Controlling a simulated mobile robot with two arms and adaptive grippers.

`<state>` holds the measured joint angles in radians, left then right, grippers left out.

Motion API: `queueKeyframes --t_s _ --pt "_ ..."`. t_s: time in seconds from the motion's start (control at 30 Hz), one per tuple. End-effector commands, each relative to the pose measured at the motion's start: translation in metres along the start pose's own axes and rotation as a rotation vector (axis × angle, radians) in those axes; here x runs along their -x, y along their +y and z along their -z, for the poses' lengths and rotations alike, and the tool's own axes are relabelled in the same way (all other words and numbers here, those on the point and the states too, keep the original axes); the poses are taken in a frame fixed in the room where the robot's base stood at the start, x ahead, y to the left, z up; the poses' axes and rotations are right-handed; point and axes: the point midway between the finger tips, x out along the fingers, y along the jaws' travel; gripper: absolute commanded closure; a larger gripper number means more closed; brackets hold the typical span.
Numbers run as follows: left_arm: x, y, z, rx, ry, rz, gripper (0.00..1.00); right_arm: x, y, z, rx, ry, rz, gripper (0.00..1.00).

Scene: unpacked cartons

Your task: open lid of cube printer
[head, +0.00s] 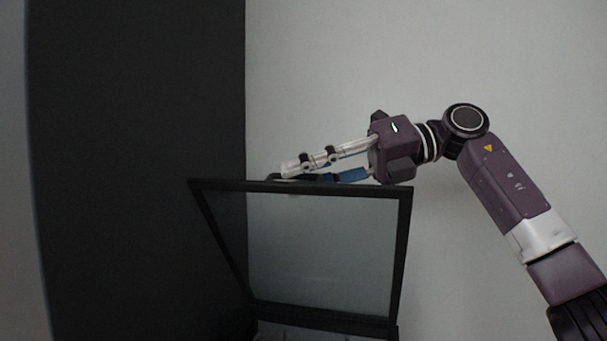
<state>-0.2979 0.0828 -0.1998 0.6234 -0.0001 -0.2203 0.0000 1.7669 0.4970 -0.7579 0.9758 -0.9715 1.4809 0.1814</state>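The cube printer (325,334) shows only as a strip at the bottom edge of the head view; the rest is out of frame. Its lid (325,250), a see-through panel in a black frame, stands raised and tilted, with its wide edge at the top. My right gripper (308,171) is at the middle of that top edge, reaching in from the right. One pale finger lies above the edge. The other, with a blue part, is partly hidden behind the frame. A dark piece, perhaps a handle, shows by the fingertips; whether they grip it is unclear. My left gripper is out of view.
A tall dark panel (135,150) stands at the left, behind the lid's left side. A plain light wall (330,70) fills the back. The room above the lid and to its right looks free apart from my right arm.

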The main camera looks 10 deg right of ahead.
Motion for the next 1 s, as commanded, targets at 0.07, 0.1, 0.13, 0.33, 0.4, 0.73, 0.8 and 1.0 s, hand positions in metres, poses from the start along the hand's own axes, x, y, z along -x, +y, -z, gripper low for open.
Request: queueKeyframes --t_s 0.07,0.1,0.13,0.33,0.4,0.73,0.8,1.0 --pt "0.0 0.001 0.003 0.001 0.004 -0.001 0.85 0.0 0.0 0.0 0.0 0.0 0.0 0.75" --pt "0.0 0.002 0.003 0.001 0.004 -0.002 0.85 0.0 0.0 0.0 0.0 0.0 0.0 0.75" --pt "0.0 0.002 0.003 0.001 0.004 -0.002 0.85 0.0 0.0 0.0 -0.001 0.0 0.0 0.75" --pt "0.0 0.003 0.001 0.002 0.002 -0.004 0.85 0.0 0.0 0.0 -0.001 0.001 0.0 0.96" --pt "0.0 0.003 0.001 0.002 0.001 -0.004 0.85 0.0 0.0 0.0 -0.001 0.001 0.0 1.0" --pt "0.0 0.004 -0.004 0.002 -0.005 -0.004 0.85 0.0 -0.001 0.0 -0.001 0.001 0.001 1.0" --pt "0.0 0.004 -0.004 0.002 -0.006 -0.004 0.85 0.0 -0.001 -0.001 -0.001 0.001 0.001 1.0" --pt "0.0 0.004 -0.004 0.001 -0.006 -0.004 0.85 0.004 -0.005 -0.012 -0.002 -0.003 0.001 1.0"
